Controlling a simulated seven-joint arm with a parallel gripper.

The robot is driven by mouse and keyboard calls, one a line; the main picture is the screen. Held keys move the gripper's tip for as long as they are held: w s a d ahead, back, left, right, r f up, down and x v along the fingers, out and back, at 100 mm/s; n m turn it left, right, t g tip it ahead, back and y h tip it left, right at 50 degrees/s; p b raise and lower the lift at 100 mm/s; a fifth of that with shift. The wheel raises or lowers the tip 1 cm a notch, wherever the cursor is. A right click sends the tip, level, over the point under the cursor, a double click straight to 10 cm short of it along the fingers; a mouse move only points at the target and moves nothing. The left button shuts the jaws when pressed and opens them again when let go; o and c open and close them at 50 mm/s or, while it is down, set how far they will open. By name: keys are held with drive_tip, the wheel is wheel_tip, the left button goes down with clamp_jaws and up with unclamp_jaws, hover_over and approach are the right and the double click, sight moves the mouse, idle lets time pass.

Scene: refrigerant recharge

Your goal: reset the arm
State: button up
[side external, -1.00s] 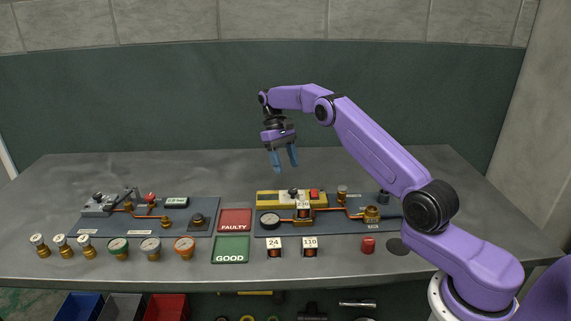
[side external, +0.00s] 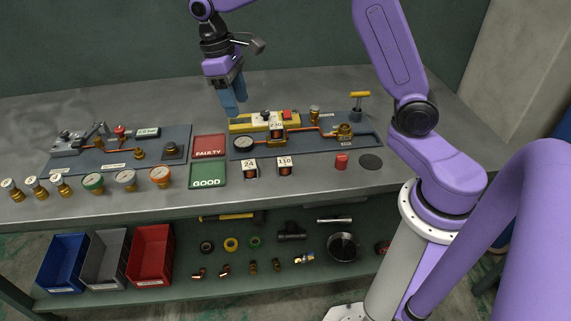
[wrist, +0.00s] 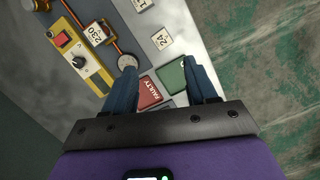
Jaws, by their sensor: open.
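My gripper (side external: 234,105) hangs in the air above the back of the bench, behind and near the left end of the yellow unit (side external: 240,127), with its blue fingers pointing down. In the wrist view its two fingers (wrist: 160,70) stand apart with nothing between them. The red FAULTY tray (side external: 208,146) and green GOOD tray (side external: 207,175) lie empty on the bench. They also show beyond the fingers in the wrist view, the red FAULTY tray (wrist: 148,92) between them and the green GOOD tray (wrist: 171,74) partly hidden by one finger.
A left panel (side external: 92,168) with valves and a right panel (side external: 368,144) with a gauge (side external: 243,142) and copper pipe lie on the bench. Several gauges and gold fittings line the front left. Blocks marked 24 (side external: 249,166) and 110 (side external: 285,163) and a red cap (side external: 341,161) stand in front.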

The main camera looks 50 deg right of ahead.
drive_tip(key=s+a+r+n+t, duration=0.1)
drive_tip(key=s+n, duration=0.1)
drive_tip(key=s, duration=0.6)
drive_tip(key=s+a+n, duration=0.2)
drive_tip(key=s, duration=0.6)
drive_tip(key=s+d+f+n, duration=0.1)
drive_tip(key=s+d, duration=0.1)
drive_tip(key=s, duration=0.5)
drive_tip(key=s+d+f+n+t+y, duration=0.1)
drive_tip(key=s+d+n, duration=0.1)
drive_tip(key=s, duration=0.5)
drive_tip(key=shift+d+f+n, duration=0.3)
drive_tip(key=shift+d+f, duration=0.1)
drive_tip(key=shift+d, duration=0.2)
drive_tip(key=shift+w, duration=0.1)
